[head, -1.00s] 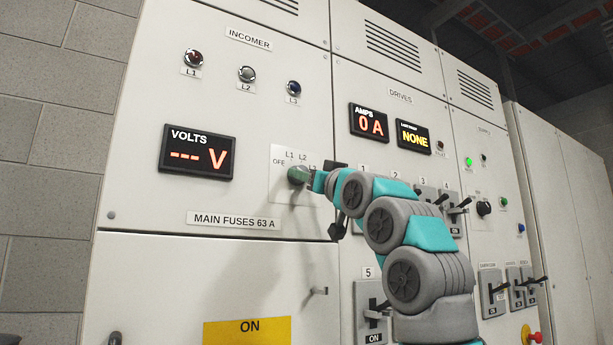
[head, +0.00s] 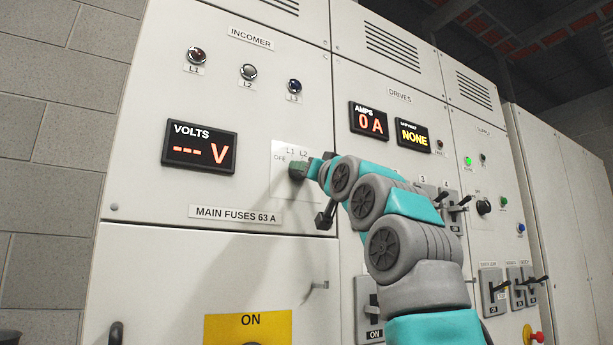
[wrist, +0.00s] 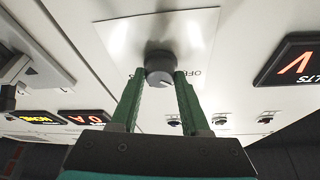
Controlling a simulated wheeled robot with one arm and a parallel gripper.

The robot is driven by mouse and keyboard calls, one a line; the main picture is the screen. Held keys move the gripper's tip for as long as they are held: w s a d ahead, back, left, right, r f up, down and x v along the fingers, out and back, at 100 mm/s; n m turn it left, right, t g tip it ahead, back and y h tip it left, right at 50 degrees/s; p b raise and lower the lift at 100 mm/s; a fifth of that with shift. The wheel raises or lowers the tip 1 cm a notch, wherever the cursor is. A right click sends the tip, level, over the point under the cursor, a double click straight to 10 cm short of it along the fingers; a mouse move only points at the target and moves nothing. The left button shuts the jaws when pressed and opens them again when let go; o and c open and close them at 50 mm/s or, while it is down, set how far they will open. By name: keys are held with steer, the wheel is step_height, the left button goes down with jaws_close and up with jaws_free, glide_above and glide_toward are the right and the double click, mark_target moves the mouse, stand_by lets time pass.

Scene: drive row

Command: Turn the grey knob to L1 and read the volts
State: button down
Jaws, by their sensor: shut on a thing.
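The grey knob (wrist: 160,67) sits on a pale label plate (wrist: 190,25) in the wrist view, with "OFF" beside it. My gripper (wrist: 160,80) has its two green fingers on either side of the knob, shut on it. I cannot tell where the pointer stands. The volts display (head: 199,148) reads "--- V" in orange.
Three lamps, L1 (head: 197,56), L2 (head: 248,72) and L3 (head: 294,86), sit above, unlit. An amps display (head: 369,121) reads 0 A, and another display (head: 412,133) reads NONE. Several black switch handles (head: 461,203) stick out right of my arm.

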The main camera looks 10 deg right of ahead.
steer(key=m+h+p, duration=0.1)
steer(key=m+p, duration=0.1)
steer(key=m, duration=0.1)
steer(key=m+h+p, duration=0.2)
steer(key=m+p, duration=0.1)
steer(key=shift+s+a+r+m+p, duration=0.1)
steer(key=shift+a+r+m+p, duration=0.1)
steer(key=shift+m+p, duration=0.1)
steer(key=shift+f+m+h+p, duration=0.3)
steer(key=shift+m+h+p, duration=0.1)
steer(key=shift+m+p, duration=0.1)
stand_by(0.3)
steer(key=shift+c, duration=2)
jaws_free()
steer(key=shift+r, duration=0.1)
steer(key=shift+s, duration=0.2)
